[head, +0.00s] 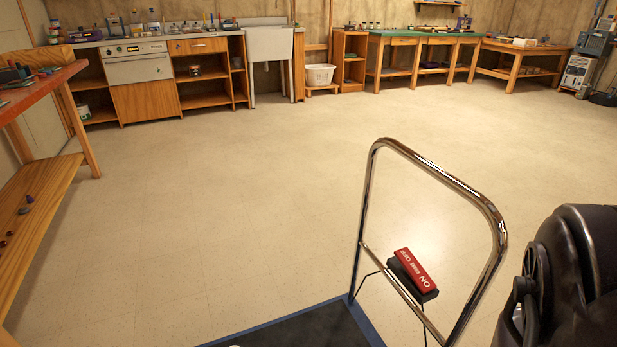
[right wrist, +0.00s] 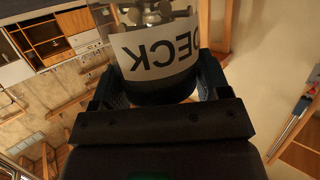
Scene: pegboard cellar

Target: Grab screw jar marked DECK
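The screw jar marked DECK (right wrist: 155,48) is in the right wrist view. It is clear, with metal screws inside, a white label whose letters appear upside down, and a dark end towards my gripper. My right gripper (right wrist: 158,82) has its fingers on both sides of the jar and is shut on it. The floor and furniture show beyond the jar. Neither the jar nor either gripper shows in the head view. My left gripper is not in view.
A trolley with a chrome handle (head: 370,200), red ON/OFF brake lever (head: 417,269) and dark, blue-edged platform (head: 318,332) stands close in front. A red-topped bench (head: 45,88) is at left. Cabinets (head: 145,100) and a green-topped bench (head: 425,37) line the back. The middle floor is clear.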

